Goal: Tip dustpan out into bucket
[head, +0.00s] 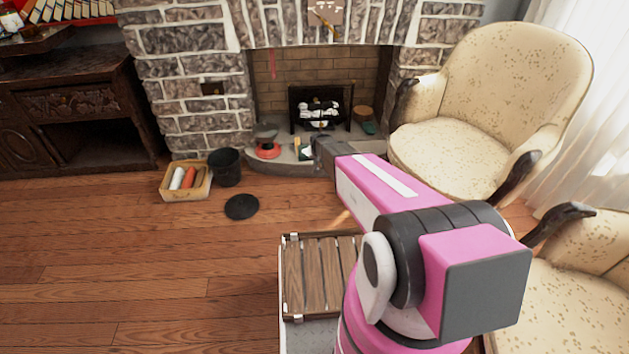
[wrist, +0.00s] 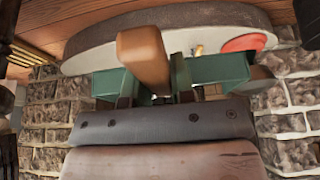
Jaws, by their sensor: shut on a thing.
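My gripper (head: 312,152) reaches toward the hearth, largely hidden behind my forearm in the head view. The black bucket (head: 225,168) stands upright and open on the wooden floor, left of the hearth and apart from the gripper.
A black round lid (head: 241,207) lies on the floor before the bucket. A yellowish box (head: 187,194) with rolls stands left of it. A red round thing (head: 268,151) is on the stone hearth (head: 292,168). Cream armchairs (head: 450,145) stand at right. The left floor is clear.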

